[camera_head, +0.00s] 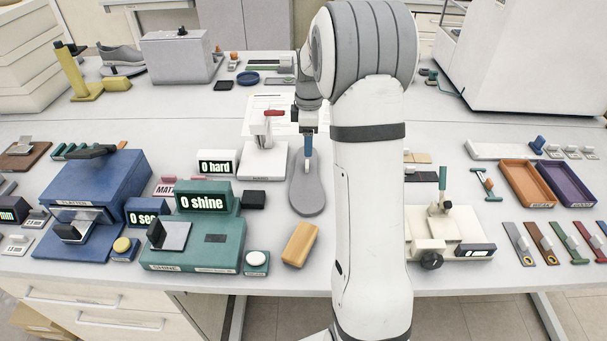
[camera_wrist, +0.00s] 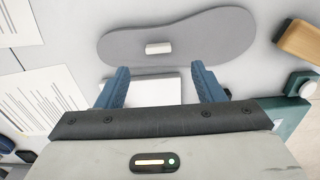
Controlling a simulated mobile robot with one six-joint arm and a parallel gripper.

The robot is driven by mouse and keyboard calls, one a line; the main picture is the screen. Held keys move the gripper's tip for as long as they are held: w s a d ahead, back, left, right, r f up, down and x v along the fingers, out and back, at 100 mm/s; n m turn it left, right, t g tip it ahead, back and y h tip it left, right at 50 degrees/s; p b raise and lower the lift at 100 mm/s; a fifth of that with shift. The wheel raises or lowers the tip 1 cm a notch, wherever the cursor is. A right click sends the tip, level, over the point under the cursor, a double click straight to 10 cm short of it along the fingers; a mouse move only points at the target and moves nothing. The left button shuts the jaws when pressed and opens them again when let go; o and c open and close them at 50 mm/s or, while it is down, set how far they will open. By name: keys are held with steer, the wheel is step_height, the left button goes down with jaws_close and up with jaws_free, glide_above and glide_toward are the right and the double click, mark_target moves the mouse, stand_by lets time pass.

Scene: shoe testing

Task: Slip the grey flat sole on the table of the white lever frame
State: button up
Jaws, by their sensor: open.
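The grey flat sole (camera_head: 307,196) lies on the table just right of the white lever frame (camera_head: 262,163), which has a red-tipped lever and stands by a "0 hard" display. In the wrist view the sole (camera_wrist: 215,38) lies across the top, with a small pale block (camera_wrist: 158,47) on its upper face. My gripper (camera_head: 308,145) is over the far part of the sole. In the wrist view its blue fingers (camera_wrist: 160,70) are apart with nothing gripped, pointing toward the block. A white slab, apparently the frame's base, shows between them.
A teal "SHINE" machine (camera_head: 195,245) and a wooden block (camera_head: 300,244) stand nearer the front. A printed sheet (camera_head: 262,101) lies behind the frame. A cream device with a green lever (camera_head: 450,232) stands to the right. My arm hides part of the table's middle.

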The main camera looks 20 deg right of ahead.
mark_target(307, 163)
steer(key=f, duration=0.2)
steer(key=f+p, duration=0.1)
steer(key=f, duration=0.5)
steer(key=shift+w+a+p, duration=0.1)
steer(key=shift+w+p, duration=0.15)
steer(key=shift+p, duration=0.1)
steer(key=c, duration=1.2)
steer(key=shift+o, duration=0.2)
steer(key=shift+r, duration=0.1)
step_height(307, 163, up, 18)
steer(key=b, duration=0.1)
steer(key=shift+b, duration=0.35)
